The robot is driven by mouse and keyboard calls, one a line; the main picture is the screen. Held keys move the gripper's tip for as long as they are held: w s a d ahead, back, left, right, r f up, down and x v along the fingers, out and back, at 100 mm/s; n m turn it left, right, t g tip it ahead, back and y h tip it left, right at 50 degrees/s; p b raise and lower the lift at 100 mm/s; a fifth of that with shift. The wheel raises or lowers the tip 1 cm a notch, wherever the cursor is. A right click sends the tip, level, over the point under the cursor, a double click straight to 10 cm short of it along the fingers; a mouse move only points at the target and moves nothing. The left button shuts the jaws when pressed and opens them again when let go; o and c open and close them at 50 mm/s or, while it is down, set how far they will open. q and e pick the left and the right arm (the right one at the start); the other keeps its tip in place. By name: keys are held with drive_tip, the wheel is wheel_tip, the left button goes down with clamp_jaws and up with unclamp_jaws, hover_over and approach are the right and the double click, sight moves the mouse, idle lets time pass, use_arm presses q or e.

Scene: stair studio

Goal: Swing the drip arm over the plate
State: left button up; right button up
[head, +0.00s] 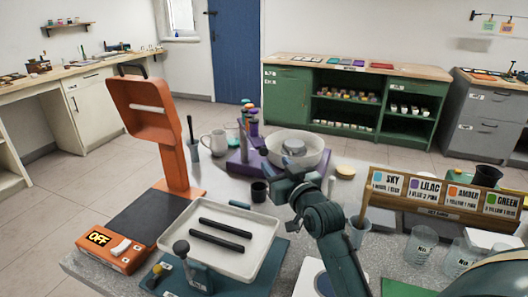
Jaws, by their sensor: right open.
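A purple stand (238,165) with an upright carrying colored pieces (249,118), apparently the drip arm, stands at the back middle of the speckled table. The colored pieces are at the left of a white round bowl (318,153). A grey round piece (293,147), perhaps the plate, sits in the middle of the bowl. My right gripper (285,175) is open and empty, in front of the bowl and lower in the picture. It seems apart from the stand, and it hides part of the bowl's front. My left gripper is not in view.
An orange lamp-like stand (168,115) with an OFF box rises at left. A white tray (262,226) with two black bars is at front. A wooden label rack (432,197) and clear cups are at right.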

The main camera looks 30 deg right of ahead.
sight(264, 153)
drive_tip(key=w, duration=0.8)
drive_tip(key=shift+w+d, duration=0.25)
drive_tip(key=shift+w, duration=0.1)
drive_tip(key=shift+c, duration=0.4)
drive_tip(key=shift+f, duration=0.1)
clamp_jaws()
